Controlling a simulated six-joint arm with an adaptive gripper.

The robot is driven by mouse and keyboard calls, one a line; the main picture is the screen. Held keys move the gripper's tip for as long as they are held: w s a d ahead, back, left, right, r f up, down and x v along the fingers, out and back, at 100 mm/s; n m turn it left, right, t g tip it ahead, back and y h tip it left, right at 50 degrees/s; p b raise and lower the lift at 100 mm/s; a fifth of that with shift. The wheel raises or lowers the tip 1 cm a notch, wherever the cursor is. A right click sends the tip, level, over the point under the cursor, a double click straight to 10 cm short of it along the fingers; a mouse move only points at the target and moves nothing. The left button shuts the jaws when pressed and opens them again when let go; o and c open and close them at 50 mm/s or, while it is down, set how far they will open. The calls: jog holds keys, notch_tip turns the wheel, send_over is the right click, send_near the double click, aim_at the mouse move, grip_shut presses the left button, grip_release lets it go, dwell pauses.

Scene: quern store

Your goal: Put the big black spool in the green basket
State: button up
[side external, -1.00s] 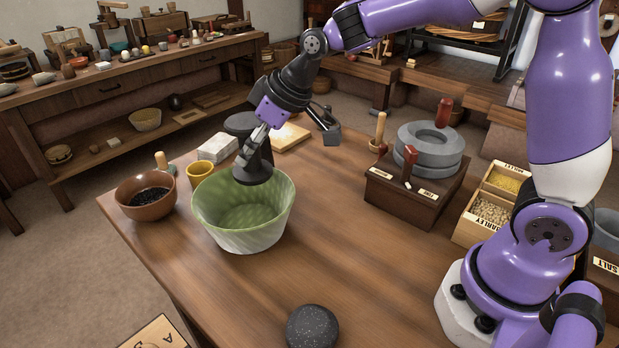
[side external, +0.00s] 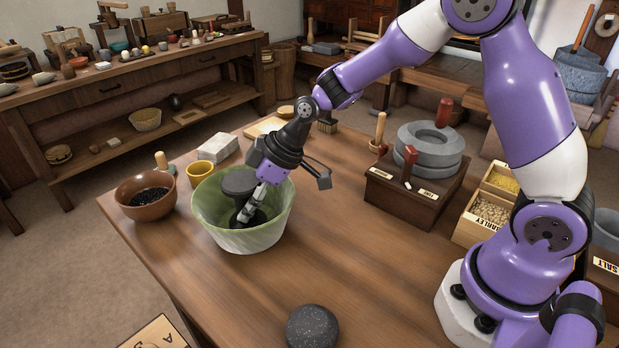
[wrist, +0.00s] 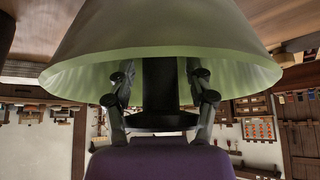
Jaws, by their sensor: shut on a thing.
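The big black spool (side external: 240,182) stands about upright inside the green basket (side external: 214,236), its top flange near the rim level. My gripper (side external: 250,208) reaches in over the basket's right rim and is shut on the spool's narrow middle. In the wrist view, the spool (wrist: 160,85) sits between my two fingers (wrist: 160,88), with the basket (wrist: 160,30) around it. The spool's lower end is partly hidden, so I cannot tell whether it touches the basket floor.
A brown bowl of black grains (side external: 146,212), a yellow cup (side external: 200,172) and a white block (side external: 217,148) stand left of and behind the basket. A dark round stone (side external: 312,327) lies in front. A grey quern (side external: 430,146) stands right. The table's middle is clear.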

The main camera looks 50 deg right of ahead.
jog(key=o, duration=1.2)
jog(key=shift+f, duration=0.1)
jog(key=shift+r, duration=0.2)
jog(key=v, duration=1.2)
jog(key=shift+s+d+r+m+t+h, duration=0.15)
jog(key=shift+s+d+r+m+h, duration=0.5)
jog(key=shift+s+m, duration=1.35)
jog(key=shift+s+d+r+m+t+h, duration=0.2)
jog(key=shift+s+d+m+h, duration=0.85)
jog(key=shift+s, duration=1.85)
jog(key=shift+s+d+r+m+t+h, duration=0.15)
jog(key=shift+s+d+r+m+h, duration=0.35)
jog(key=shift+s+d+m, duration=1.3)
